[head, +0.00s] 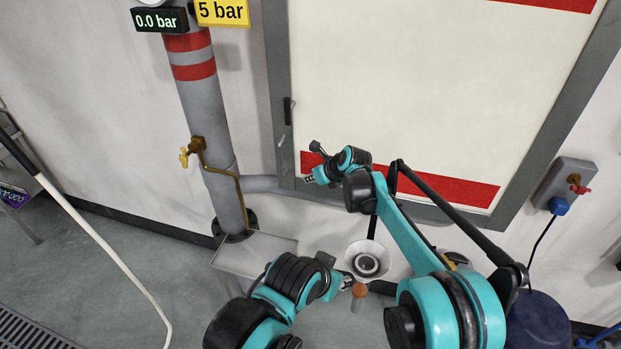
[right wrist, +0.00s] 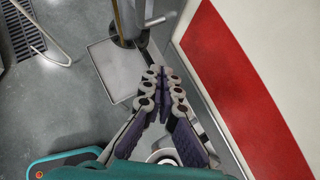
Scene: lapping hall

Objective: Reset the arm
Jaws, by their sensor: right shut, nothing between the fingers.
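My right arm reaches in from the right in the head view, bent at the elbow. Its gripper (head: 309,179) is in front of the red stripe low on the white panel. In the right wrist view the right gripper's fingers (right wrist: 165,82) are together with nothing between them. My left arm comes in low in the head view. Its gripper (head: 346,283) is near a brown knob on a short grey stem (head: 359,291); its fingers are too small to tell whether they are open, and I cannot tell whether they touch it.
A grey pipe (head: 203,105) with a brass tap (head: 193,149) stands left of the white panel (head: 420,90). A shallow tray (head: 256,255) lies at its foot. A white round basin (head: 367,261) is between my arms.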

